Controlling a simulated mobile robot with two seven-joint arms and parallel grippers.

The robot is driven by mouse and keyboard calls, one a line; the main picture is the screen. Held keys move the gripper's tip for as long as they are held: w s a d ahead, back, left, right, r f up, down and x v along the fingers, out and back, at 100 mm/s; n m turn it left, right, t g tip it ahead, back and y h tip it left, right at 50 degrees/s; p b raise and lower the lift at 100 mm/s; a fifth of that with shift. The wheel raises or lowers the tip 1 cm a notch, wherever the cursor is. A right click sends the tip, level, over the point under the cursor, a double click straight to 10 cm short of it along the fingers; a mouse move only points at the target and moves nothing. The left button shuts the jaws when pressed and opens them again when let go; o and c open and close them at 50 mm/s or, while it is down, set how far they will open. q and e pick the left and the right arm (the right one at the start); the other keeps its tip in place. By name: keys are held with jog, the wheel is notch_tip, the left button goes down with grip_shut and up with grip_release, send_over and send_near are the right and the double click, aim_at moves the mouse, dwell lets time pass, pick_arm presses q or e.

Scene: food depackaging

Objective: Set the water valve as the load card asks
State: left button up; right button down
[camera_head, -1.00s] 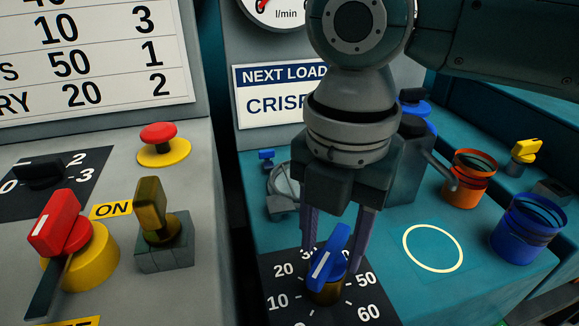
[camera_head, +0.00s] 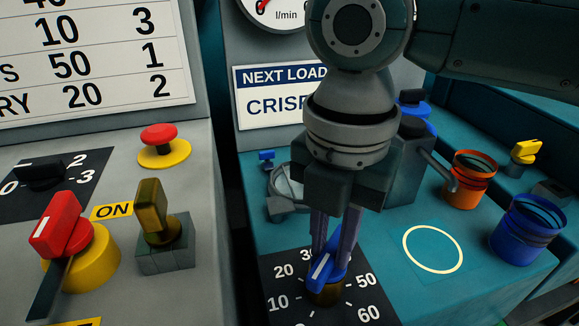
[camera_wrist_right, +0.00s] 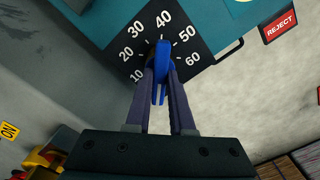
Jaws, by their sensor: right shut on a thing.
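The water valve is a blue knob (camera_head: 326,265) on a brass-coloured base, set on a black dial plate (camera_head: 280,300) marked from 10 to 60. My right gripper (camera_head: 333,255) comes down from above, its two fingers shut on the blue knob. In the right wrist view the fingers close on the blue knob (camera_wrist_right: 162,72), which lies near the 40 mark; its exact setting is hard to tell. The load card (camera_head: 285,95) reads "NEXT LOAD" and "CRISP"; the rest is hidden behind my right arm. My left gripper is not in view.
A white chart (camera_head: 90,60) with numbers stands at upper left. The grey panel holds a red-and-yellow switch (camera_head: 65,235), a brass-coloured toggle (camera_head: 152,210) and a red button (camera_head: 158,135). Orange (camera_head: 465,185) and blue (camera_head: 525,232) cups stand right, near an empty circle (camera_head: 433,249).

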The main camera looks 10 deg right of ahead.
jog(key=m+p, duration=0.4)
jog(key=p, duration=0.1)
jog(key=shift+r+m, duration=0.3)
jog(key=m+p, duration=0.3)
jog(key=shift+m, duration=0.3)
jog(key=m+p, duration=0.3)
jog(key=m, duration=0.2)
jog(key=shift+f, duration=0.15)
jog(key=m+p, duration=0.2)
jog(key=m, duration=0.3)
jog(key=shift+a+m, duration=0.1)
jog(key=shift+m, duration=0.3)
jog(key=m+p, duration=0.1)
jog(key=m, duration=0.5)
jog(key=shift+p, duration=0.35)
jog(key=m, duration=0.6)
jog(key=shift+f+m+p, duration=0.1)
jog(key=shift+m+p, duration=0.25)
jog(key=shift+m, duration=0.05)
jog(key=m, duration=1.2)
jog(key=shift+m, duration=0.3)
